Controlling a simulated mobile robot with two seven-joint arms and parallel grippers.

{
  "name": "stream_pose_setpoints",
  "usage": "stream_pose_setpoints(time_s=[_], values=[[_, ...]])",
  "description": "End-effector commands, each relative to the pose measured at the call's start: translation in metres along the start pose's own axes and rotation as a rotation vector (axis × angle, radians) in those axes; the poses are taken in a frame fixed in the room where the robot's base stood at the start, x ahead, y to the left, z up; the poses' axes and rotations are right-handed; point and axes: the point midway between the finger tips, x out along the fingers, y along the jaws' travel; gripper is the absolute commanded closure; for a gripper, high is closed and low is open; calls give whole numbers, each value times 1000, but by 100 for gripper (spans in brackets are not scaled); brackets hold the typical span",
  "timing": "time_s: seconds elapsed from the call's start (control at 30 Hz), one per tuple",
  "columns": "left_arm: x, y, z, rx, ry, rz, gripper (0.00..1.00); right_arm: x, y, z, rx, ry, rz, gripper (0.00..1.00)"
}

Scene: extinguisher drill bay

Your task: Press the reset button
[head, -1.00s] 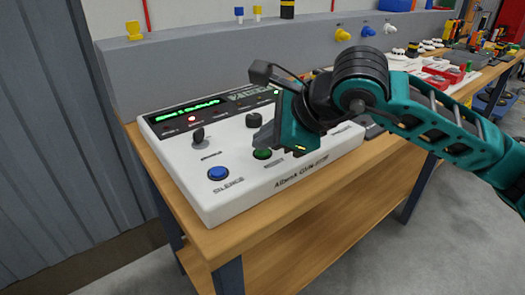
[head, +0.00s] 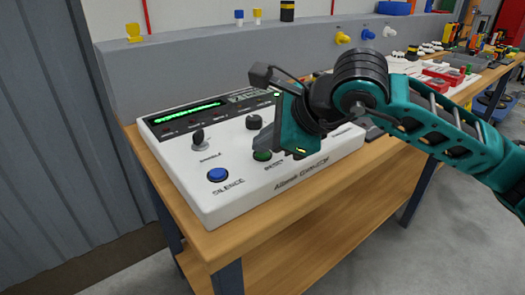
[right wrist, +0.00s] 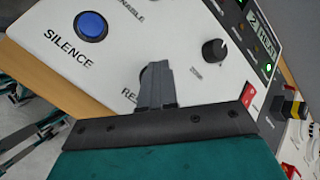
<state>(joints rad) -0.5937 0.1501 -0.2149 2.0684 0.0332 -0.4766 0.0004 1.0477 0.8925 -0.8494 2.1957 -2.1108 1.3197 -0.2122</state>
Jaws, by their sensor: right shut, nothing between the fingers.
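The white alarm panel (head: 250,186) sits on the wooden bench. The reset button is the green round button (head: 262,156) at the panel's front, partly covered by my right gripper. My right gripper (head: 262,140) is shut and empty, its fingertips directly over or at the green button; I cannot tell whether they touch it. In the right wrist view the shut fingers (right wrist: 156,88) point down at the panel beside a partly hidden label starting "RE", and the green button is hidden behind them. My left gripper is not in view.
A blue silence button (head: 217,175), a key-like switch (head: 198,138) and a black knob (head: 253,122) are close by on the panel. A green display (head: 187,113) runs along its back. A grey ledge (head: 210,60) stands behind. Red trays (head: 440,80) lie farther right.

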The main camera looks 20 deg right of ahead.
Motion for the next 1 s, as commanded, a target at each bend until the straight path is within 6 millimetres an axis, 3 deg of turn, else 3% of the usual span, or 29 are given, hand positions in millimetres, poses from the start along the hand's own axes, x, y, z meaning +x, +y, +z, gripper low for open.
stream_pose_setpoints(time_s=[0.67,1.0], values=[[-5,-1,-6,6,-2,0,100,-12,-9,9,0,-1,0,100],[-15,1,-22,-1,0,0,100,-35,-26,26,0,-2,-1,100]])
